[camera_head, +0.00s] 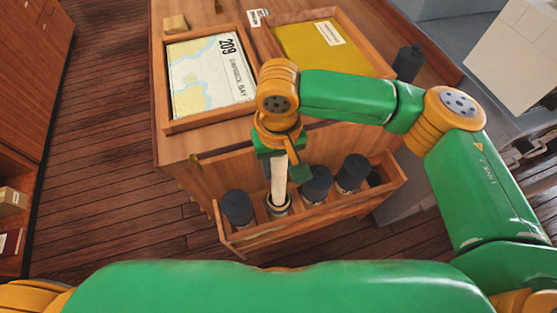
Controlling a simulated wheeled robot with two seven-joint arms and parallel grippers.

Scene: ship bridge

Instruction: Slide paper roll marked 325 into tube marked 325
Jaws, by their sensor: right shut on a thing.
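My right gripper (281,164) points down over the tube rack and is shut on a white paper roll (279,188), which hangs upright below it. The roll's lower end is at the mouth of an open tube (277,208) in the rack; I cannot tell how far inside it is. No 325 mark is readable on the roll or the tube. My left gripper is not in view.
The wooden rack (268,238) on the cabinet's front also holds dark-capped tubes: one left (238,208), two right (316,184). A dark cylinder (408,62) stands by the chart trays. A framed chart marked 209 (205,75) lies on top.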

